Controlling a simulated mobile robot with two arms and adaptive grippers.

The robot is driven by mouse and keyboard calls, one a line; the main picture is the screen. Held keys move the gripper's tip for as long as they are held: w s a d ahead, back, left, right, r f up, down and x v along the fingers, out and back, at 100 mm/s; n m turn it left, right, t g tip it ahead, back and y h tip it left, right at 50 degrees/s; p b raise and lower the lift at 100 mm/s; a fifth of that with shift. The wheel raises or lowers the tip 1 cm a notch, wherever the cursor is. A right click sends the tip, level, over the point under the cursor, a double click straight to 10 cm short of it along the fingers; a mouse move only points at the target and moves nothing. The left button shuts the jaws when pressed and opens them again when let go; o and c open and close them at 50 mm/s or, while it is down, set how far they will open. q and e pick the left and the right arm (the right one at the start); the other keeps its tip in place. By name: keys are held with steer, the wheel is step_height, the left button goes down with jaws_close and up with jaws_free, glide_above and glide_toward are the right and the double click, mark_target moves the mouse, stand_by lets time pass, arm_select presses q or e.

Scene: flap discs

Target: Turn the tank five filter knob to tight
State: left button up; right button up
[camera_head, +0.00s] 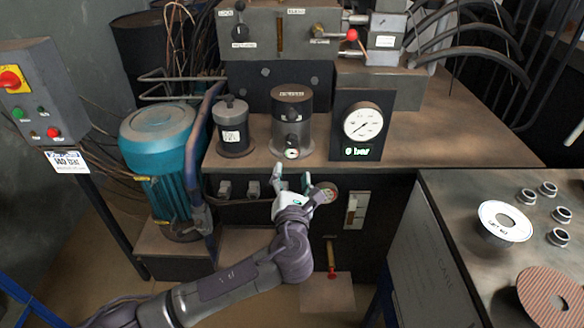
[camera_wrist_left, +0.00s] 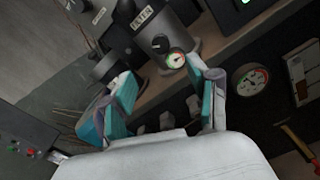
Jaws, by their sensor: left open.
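A dark grey cylindrical filter housing (camera_head: 291,110) stands on the workbench top, with a label on its upper face. A small black knob (camera_head: 292,141) sits on its front, just above a small round gauge (camera_head: 292,154). In the left wrist view the knob (camera_wrist_left: 160,45) and small gauge (camera_wrist_left: 176,60) lie beyond and between the fingertips. The knob's setting is too small to read. My left gripper (camera_head: 292,178) is open and empty, below and in front of the knob, apart from it. It also shows in the left wrist view (camera_wrist_left: 162,76). My right gripper is out of view.
A teal motor (camera_head: 158,135) is further left. A larger round dial (camera_head: 327,193) sits on the bench front, close right of my gripper.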

mark_target(292, 144)
arm_select(q)
steer(key=w+n+p, duration=0.2)
steer(key=w, duration=0.2)
steer(key=w+n+p, duration=0.2)
steer(key=w+p, duration=0.1)
steer(key=w, duration=0.1)
steer(key=w+n+p, duration=0.2)
steer(key=w+p, duration=0.1)
steer(key=w, duration=0.1)
steer(key=shift+w+f+n, duration=0.15)
steer(key=shift+f+n, duration=0.05)
steer(key=shift+n, duration=0.1)
steer(key=shift+w+r, duration=0.1)
steer(key=shift+w, duration=0.75)
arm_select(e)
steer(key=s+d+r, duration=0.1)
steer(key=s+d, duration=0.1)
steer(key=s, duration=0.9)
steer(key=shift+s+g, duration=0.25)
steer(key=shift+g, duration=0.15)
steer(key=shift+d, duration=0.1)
arm_select(q)
jaws_close()
